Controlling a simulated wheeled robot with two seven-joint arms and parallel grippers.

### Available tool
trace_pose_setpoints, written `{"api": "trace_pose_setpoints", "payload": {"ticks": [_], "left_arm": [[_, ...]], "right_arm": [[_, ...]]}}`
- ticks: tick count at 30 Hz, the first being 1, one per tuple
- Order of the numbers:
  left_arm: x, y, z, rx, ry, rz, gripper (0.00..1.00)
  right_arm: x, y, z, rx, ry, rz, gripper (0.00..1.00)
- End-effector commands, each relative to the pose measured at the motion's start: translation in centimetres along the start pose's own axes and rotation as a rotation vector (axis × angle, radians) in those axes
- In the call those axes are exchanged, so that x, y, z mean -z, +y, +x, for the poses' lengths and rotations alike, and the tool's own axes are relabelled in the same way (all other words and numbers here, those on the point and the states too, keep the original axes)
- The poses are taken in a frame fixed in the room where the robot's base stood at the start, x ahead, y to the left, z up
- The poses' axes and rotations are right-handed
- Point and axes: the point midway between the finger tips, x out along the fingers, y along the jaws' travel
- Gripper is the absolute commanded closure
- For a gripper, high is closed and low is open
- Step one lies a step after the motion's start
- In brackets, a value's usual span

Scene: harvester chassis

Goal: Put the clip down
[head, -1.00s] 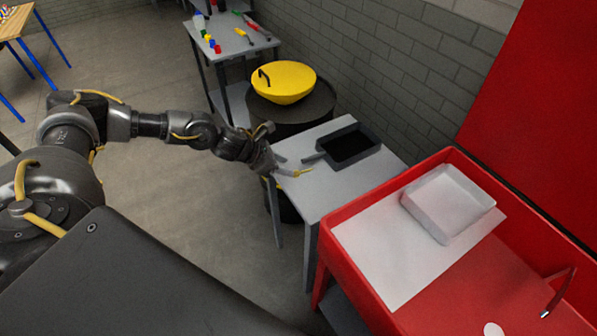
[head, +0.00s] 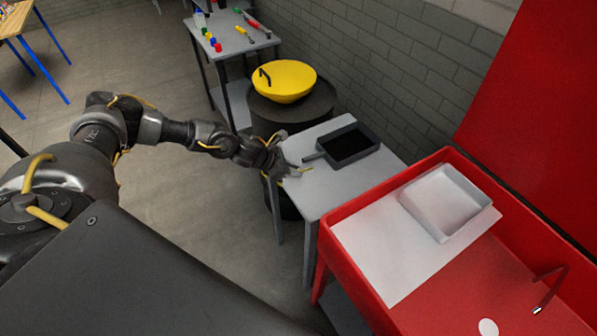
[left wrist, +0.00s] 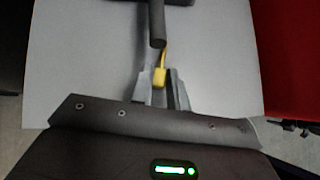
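The yellow clip (left wrist: 160,76) shows between my left gripper's fingertips in the left wrist view, at the near edge of the grey table (head: 328,190). In the head view the clip is a small thin yellow piece (head: 303,170). My left gripper (left wrist: 161,88) is low at the table's left edge. Its fingers stand apart, with a narrow gap on the clip's right side. I cannot tell whether the clip rests fully on the tabletop. My right gripper is not in view.
A dark pan (head: 350,144) sits on the table, its handle (left wrist: 157,25) just beyond the clip. A yellow bowl (head: 284,82) on a dark drum stands behind. A red bench (head: 335,258) with a white tray (head: 446,203) is on the right. The table's front is clear.

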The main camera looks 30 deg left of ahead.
Motion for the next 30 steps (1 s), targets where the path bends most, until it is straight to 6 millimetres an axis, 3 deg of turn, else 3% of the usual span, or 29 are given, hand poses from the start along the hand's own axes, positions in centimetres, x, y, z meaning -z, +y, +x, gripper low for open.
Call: {"api": "trace_pose_setpoints", "payload": {"ticks": [3, 18, 23, 30], "left_arm": [[0.0, 0.0, 0.0, 0.000, 0.000, 0.000, 1.00], [-1.1, 0.0, -1.1, -0.001, -0.005, 0.002, 1.00], [1.5, 0.1, -3.1, -0.002, 0.001, -0.002, 1.00], [6.2, 0.1, -7.5, -0.003, 0.003, -0.003, 1.00]], "right_arm": [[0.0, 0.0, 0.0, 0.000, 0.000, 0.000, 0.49], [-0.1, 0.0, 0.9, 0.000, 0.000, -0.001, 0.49], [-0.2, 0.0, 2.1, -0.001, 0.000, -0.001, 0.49], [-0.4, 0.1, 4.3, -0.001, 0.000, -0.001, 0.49]]}}
